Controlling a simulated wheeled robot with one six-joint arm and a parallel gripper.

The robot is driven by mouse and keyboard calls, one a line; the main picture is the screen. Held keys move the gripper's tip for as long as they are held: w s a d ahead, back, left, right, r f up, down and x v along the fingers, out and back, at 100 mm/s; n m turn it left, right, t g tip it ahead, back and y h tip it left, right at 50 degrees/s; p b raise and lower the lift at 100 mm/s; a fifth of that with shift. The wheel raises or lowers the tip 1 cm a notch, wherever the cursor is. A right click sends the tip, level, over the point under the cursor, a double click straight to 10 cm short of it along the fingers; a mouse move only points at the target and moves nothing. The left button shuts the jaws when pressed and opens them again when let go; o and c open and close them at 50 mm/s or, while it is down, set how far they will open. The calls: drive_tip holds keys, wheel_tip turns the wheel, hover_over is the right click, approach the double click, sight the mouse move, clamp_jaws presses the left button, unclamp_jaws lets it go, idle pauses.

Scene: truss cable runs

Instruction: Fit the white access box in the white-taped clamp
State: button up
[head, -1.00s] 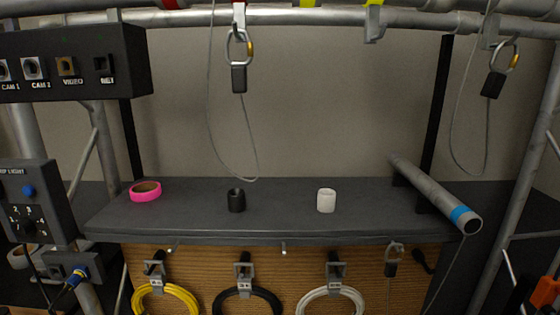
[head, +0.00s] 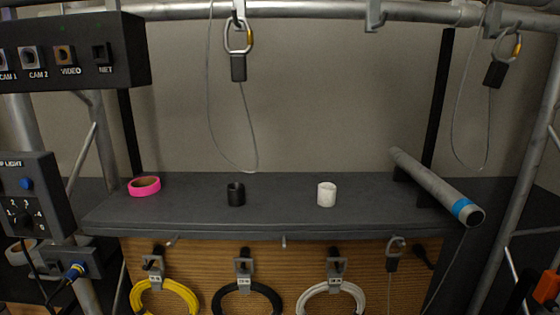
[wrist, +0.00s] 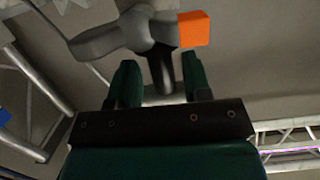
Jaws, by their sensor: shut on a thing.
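My gripper (wrist: 160,82) shows in the wrist view with two dark green fingers. Between them is the dark stem of a grey part with an orange block (wrist: 194,29) at its right end. I cannot tell exactly what this part is. My gripper is not visible in the head view. No white access box can be made out for sure; a small white hollow cylinder (head: 327,195) stands on the shelf. The clamp that bore white tape earlier is mostly cut off at the top edge of the head view, above a hanging carabiner (head: 238,37).
The dark grey shelf (head: 280,215) also bears a black cylinder (head: 236,195), a pink tape roll (head: 145,186) and a loose grey tube (head: 435,187) jutting past its front edge. A labelled connector box (head: 70,52) stands upper left. Cable coils hang below the shelf.

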drive_tip(key=shift+f+b, duration=0.3)
drive_tip(key=shift+f, duration=0.1)
drive_tip(key=o, duration=1.2)
drive_tip(key=shift+c, duration=0.2)
drive_tip(key=s+r+p, duration=0.1)
drive_tip(key=s, duration=0.7)
drive_tip(key=s+r+p, duration=0.2)
drive_tip(key=s, duration=0.7)
drive_tip(key=shift+r, duration=0.25)
